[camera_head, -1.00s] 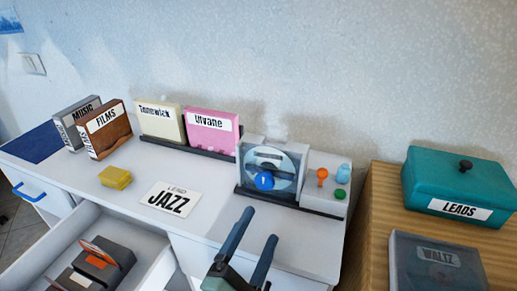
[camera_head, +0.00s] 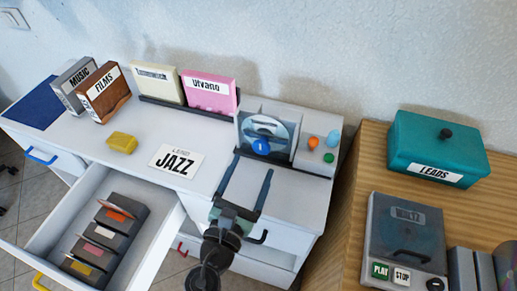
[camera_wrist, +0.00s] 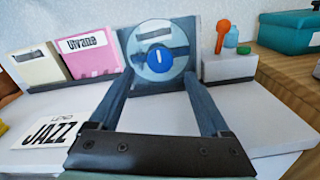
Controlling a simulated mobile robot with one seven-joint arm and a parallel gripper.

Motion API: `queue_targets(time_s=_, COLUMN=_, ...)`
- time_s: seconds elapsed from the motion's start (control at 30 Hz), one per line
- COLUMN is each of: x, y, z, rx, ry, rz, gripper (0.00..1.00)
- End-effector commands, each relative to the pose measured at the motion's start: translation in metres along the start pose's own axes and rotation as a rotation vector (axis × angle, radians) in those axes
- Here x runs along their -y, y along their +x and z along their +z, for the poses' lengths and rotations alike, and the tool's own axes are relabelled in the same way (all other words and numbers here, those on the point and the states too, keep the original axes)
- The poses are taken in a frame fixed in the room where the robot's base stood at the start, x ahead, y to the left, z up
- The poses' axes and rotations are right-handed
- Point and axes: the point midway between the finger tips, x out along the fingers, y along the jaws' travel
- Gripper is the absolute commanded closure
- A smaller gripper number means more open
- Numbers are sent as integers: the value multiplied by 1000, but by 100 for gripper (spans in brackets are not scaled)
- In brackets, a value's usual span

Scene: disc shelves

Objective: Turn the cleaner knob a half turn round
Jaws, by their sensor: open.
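The cleaner is an upright grey unit with a silver disc (camera_head: 272,128) on its front, standing at the right end of the white desk.
Beside the disc, a pale block (camera_head: 317,158) carries orange, blue and green items. A JAZZ card (camera_head: 175,160) and yellow block (camera_head: 122,142) lie on the desk. An open drawer (camera_head: 154,240) is at left. A wooden cabinet (camera_head: 352,215) with a teal LEADS box (camera_head: 437,150) stands right.

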Motion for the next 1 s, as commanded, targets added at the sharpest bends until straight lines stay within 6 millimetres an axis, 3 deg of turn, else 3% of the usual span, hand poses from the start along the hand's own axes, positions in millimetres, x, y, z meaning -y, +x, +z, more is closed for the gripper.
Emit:
queue_targets(time_s=0.1, x=0, y=24, z=2, rx=3, ry=0, rz=-1, gripper=19)
queue_targets(time_s=0.3, x=0, y=48, z=1, rx=1, ry=2, rz=0, gripper=19)
queue_targets(time_s=0.7, x=0, y=56, z=0, rx=0, ry=2, rz=0, gripper=19)
queue_targets(time_s=0.77, x=0, y=56, z=0, rx=0, ry=2, rz=0, gripper=26)
queue_targets(time_s=1.0, x=0, y=56, z=0, rx=0, ry=2, rz=0, gripper=70)
